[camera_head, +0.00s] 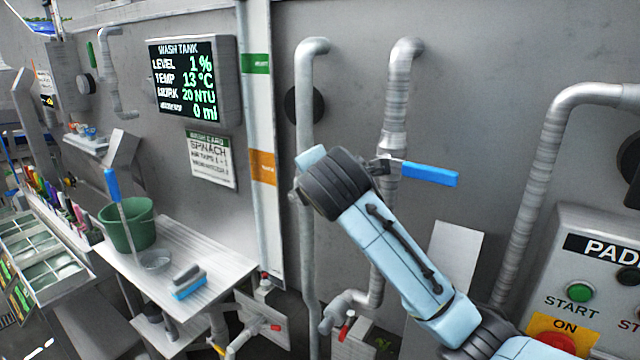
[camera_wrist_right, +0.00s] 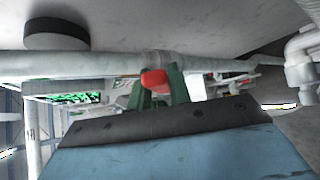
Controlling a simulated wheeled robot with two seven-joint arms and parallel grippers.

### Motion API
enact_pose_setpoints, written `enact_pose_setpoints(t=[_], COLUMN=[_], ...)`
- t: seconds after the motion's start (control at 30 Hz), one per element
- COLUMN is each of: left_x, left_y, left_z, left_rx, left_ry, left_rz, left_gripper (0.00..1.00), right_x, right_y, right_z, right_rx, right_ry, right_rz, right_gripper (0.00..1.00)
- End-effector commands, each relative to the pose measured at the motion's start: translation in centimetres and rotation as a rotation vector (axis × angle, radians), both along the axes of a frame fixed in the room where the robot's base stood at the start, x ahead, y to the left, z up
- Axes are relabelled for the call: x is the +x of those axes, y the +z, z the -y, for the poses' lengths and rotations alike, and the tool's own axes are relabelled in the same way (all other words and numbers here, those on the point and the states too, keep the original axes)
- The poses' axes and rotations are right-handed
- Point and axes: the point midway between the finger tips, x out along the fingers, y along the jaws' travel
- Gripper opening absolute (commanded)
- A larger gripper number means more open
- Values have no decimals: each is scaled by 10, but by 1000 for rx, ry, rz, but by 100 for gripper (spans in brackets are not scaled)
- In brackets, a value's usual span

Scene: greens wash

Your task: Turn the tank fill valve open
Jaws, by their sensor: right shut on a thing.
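A grey vertical pipe (camera_head: 306,90) runs down the wall, and it also crosses the right wrist view (camera_wrist_right: 90,65). A red valve handle (camera_wrist_right: 155,80) sits at a collar on this pipe. My right gripper (camera_wrist_right: 160,92) is shut on the red handle, with its green fingers on either side of it. In the head view my right wrist hides this handle and the fingers. A blue lever (camera_head: 430,173) sticks out to the right from the neighbouring ribbed pipe (camera_head: 400,90). My left gripper is not in view.
The wash tank display (camera_head: 190,80) on the wall reads level 1 %. A side table (camera_head: 215,255) holds a green bucket (camera_head: 128,225) and a blue brush (camera_head: 190,288). A control box (camera_head: 590,270) with a START button stands at the right. Another bent pipe (camera_head: 535,160) rises beside it.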

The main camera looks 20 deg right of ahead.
Motion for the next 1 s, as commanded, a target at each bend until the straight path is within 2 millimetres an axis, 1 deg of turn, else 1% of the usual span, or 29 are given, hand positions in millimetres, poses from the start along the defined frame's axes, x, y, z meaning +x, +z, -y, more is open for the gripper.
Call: enact_pose_setpoints(t=[0.1,0.13,0.27,0.3,0.57,0.67,0.77,0.87,1.0], left_x=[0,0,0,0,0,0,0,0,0], left_y=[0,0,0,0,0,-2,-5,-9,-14], left_z=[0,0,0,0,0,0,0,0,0], left_rx=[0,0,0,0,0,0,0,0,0], left_ry=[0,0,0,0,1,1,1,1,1], left_rz=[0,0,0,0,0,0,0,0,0], left_gripper=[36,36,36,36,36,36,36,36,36], right_x=[0,0,0,0,-1,-5,-17,-35,-67], right_y=[0,0,0,0,0,2,8,17,31], right_z=[0,0,0,0,0,-1,-4,-9,-16], right_rx=[0,0,0,0,1,1,1,2,2], right_ry=[0,-1,-1,-1,0,0,2,3,4], right_rz=[1,1,1,1,1,2,5,9,9], right_gripper=[0,22,39,42,42,42,42,42,42])
